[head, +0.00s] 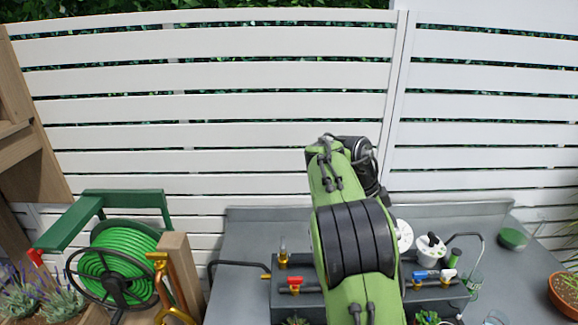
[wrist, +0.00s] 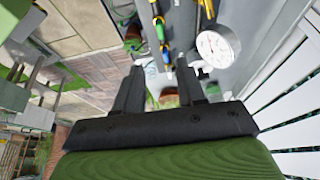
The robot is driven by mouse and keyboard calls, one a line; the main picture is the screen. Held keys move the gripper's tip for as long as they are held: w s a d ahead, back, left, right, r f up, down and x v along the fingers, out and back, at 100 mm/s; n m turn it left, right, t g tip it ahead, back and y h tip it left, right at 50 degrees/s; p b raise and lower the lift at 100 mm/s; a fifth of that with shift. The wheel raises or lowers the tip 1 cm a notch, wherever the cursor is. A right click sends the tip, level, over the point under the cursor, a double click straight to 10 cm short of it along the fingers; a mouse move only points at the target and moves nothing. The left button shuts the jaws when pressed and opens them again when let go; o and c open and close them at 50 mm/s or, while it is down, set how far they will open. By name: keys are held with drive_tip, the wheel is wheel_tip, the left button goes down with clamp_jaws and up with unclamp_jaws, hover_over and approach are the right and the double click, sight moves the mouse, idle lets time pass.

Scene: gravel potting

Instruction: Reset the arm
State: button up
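My arm rises in the middle of the head view, green with dark joints. Its end is hidden behind its own links there. In the wrist view my gripper (wrist: 160,70) shows two dark fingers standing apart, with nothing between them. The gripper is open and held in the air, with the bench top and the paved ground showing beyond it. A round white dial (wrist: 217,46) shows past the right finger, apart from it.
A grey bench (head: 245,245) stands against a white slatted fence (head: 220,105). It bears red (head: 295,281) and blue (head: 421,275) valve handles, a green-bottomed dish (head: 512,238) and a terracotta pot (head: 566,292). A green hose reel (head: 120,262) stands at left.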

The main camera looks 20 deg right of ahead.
drive_tip(key=s+a+r+n+t+y, duration=0.25)
drive_tip(key=s+a+r+n, duration=0.25)
drive_tip(key=s+a+n, duration=0.4)
drive_tip(key=s+a+f+n+t+y, duration=0.1)
drive_tip(key=s+a+f+n+t, duration=0.3)
drive_tip(key=s+a+n, duration=0.7)
drive_tip(key=shift+s+n+y, duration=0.35)
drive_tip(key=shift+s+n, duration=0.35)
drive_tip(key=shift+s, duration=0.5)
drive_tip(key=shift+f, duration=0.1)
